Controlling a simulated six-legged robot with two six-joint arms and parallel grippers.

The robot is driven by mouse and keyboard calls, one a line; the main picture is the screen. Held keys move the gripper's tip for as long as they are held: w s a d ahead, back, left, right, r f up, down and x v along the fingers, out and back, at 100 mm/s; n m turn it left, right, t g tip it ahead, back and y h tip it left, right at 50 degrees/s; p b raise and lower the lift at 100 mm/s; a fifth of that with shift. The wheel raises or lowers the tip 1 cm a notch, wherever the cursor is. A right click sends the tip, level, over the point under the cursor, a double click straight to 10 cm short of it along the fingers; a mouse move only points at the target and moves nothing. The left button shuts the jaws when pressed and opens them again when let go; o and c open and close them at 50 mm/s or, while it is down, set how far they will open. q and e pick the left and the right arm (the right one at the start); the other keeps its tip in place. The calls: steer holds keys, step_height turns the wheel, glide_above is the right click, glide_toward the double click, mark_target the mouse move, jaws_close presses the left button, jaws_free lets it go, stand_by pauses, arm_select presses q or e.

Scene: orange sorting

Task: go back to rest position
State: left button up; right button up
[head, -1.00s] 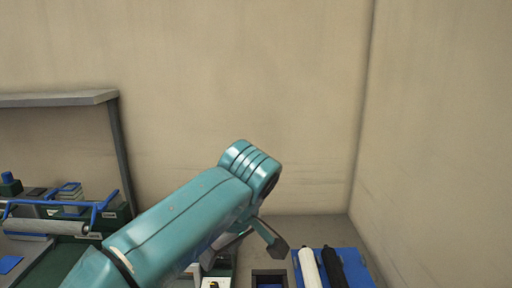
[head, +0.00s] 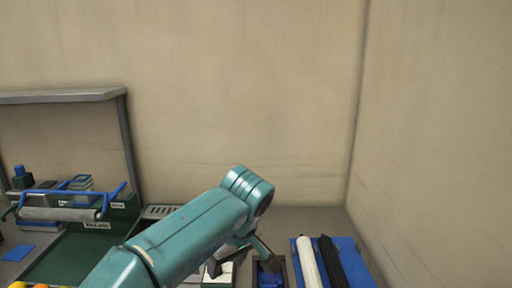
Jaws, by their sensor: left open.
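My left arm (head: 190,235) reaches in from the bottom left, a teal link with a ringed wrist joint. My left gripper (head: 241,269) shows below the wrist, with dark fingers spread apart and pointing down. It is open, and I see nothing between the fingers. It hangs over or in front of a white item (head: 222,277) and a dark bin with blue contents (head: 270,278); how high it is above them I cannot tell. My right gripper is not in view.
A blue mat (head: 350,262) with a white roll (head: 308,264) and a black roll (head: 332,263) lies at right. A green tray (head: 75,257) is at left, orange fruit (head: 42,286) at the bottom edge. A roller with blue handles (head: 60,214) stands under a grey shelf (head: 60,96). Walls close the back and right.

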arm_select(q)
steer(key=s+a+f+m+g+h, duration=0.1)
steer(key=s+f+m+h, duration=0.15)
steer(key=f, duration=1.25)
steer(key=s+a+f+m+g+h, duration=0.1)
steer(key=s+f+m+g+h, duration=0.15)
steer(key=f, duration=1.35)
steer(key=s+a+f+h, duration=0.1)
steer(key=s+a+f, duration=0.1)
steer(key=s+f, duration=0.6)
steer(key=s+a+f+h, duration=0.1)
steer(key=s+a+f, duration=0.15)
steer(key=s, duration=0.85)
step_height(320, 180, down, 8)
steer(key=t+b, duration=0.1)
steer(key=b, duration=0.6)
steer(key=shift+s+d+r, duration=0.2)
steer(key=shift+s, duration=0.25)
